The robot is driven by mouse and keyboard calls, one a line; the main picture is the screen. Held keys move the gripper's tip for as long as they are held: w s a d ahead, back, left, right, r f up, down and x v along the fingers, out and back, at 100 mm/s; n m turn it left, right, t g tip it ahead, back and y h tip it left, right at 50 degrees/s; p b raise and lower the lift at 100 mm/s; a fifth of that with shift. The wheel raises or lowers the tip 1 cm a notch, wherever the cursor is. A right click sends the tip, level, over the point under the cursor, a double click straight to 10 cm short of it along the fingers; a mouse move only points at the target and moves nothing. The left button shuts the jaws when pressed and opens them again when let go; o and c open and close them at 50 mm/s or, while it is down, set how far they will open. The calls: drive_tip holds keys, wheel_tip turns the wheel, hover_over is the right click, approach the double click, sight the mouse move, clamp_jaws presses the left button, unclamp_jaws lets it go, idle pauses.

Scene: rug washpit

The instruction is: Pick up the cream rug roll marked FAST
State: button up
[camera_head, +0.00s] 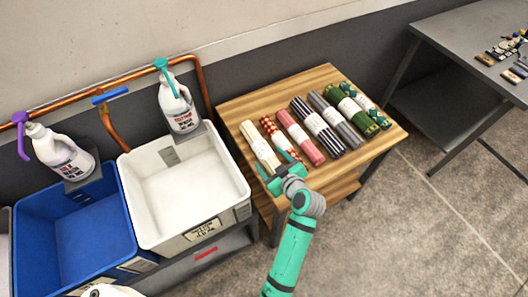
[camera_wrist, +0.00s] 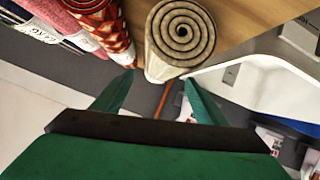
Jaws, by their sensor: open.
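The cream rug roll (camera_head: 257,140) lies at the left end of a row of rolls on the wooden table (camera_head: 270,92), with a white label band whose print I cannot read. In the wrist view the cream roll (camera_wrist: 178,38) shows its spiral end. My gripper (camera_head: 275,166) is open at the roll's near end. In the wrist view my gripper (camera_wrist: 160,90) has its two green fingers apart, below the roll's end in the picture; nothing is held between them. I cannot tell whether a finger touches the roll.
A red-and-cream patterned roll (camera_head: 280,138) lies close beside it, then a pink roll (camera_head: 301,138) and several more. A white basin (camera_head: 190,190) and a blue basin (camera_head: 75,232) stand left of the table. A grey table (camera_head: 455,85) stands at the right, with open floor between.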

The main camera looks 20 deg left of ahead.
sight(265, 154)
drive_tip(key=shift+x, duration=2.7)
drive_tip(key=shift+d+f, duration=0.1)
drive_tip(key=shift+w, duration=0.1)
drive_tip(key=c, duration=1.3)
drive_tip(key=shift+w, duration=0.1)
drive_tip(key=shift+c, duration=0.2)
